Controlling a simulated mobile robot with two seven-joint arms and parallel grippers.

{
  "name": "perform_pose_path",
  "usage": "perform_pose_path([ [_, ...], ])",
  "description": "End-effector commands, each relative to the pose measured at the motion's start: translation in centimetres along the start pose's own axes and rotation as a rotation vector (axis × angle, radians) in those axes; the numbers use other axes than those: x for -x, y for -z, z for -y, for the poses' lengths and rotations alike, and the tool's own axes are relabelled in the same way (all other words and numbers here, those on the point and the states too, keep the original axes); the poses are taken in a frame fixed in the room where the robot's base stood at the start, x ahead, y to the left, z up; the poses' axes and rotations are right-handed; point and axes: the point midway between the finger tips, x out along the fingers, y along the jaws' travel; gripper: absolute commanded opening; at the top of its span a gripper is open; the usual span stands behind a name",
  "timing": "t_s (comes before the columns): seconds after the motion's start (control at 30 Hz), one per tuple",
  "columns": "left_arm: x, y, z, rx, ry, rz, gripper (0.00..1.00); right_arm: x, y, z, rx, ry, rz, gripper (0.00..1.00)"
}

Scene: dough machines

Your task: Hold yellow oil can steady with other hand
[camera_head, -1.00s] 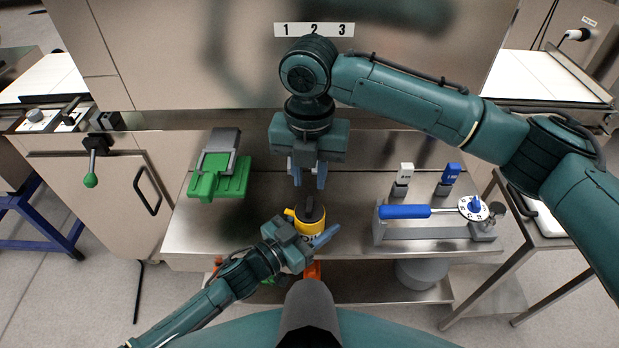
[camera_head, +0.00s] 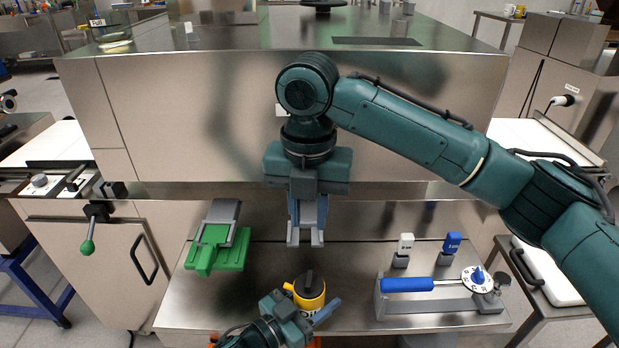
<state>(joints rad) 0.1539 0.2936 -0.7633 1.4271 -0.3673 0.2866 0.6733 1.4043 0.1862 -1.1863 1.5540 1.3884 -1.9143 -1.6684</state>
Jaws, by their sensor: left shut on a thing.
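The yellow oil can (camera_head: 311,299) with a dark top stands upright at the front middle of the steel bench. My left gripper (camera_head: 308,316) is shut on it from the front left. One blue finger shows at the can's right side; the other finger is hidden. My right gripper (camera_head: 305,238) hangs above and behind the can, fingers pointing down. A gap shows between its fingertips, and it is empty and apart from the can.
A green fixture (camera_head: 217,248) sits at the left of the steel bench (camera_head: 345,260). A blue-handled tool (camera_head: 408,285) lies on a grey holder at the right, with a white block (camera_head: 404,248) and a blue block (camera_head: 451,247) behind it. A large steel cabinet (camera_head: 200,110) stands behind.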

Motion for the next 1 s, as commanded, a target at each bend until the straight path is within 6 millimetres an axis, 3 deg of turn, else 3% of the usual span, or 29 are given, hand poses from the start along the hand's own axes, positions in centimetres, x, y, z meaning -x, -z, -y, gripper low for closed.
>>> perform_pose_path([
  [0.17,0.0,-0.1,0.0,0.000,0.000,0.001,0.24,-0.1,0.0,0.0,-0.002,0.001,-0.001,0.25],
  [0.2,0.0,-0.1,0.0,0.000,0.000,0.001,0.56,-0.1,0.0,0.0,-0.002,0.001,-0.001,0.25],
  [0.47,0.0,0.0,0.0,0.000,0.000,0.000,0.77,-0.1,0.0,0.1,-0.003,0.002,-0.002,0.25],
  [0.77,0.2,0.0,0.0,0.000,0.000,0.000,0.79,-0.1,0.0,0.1,-0.003,0.002,-0.002,0.25],
  [1.0,3.9,-0.2,0.0,0.000,0.000,0.004,0.79,-0.1,0.0,0.1,-0.003,0.002,-0.002,0.25],
])
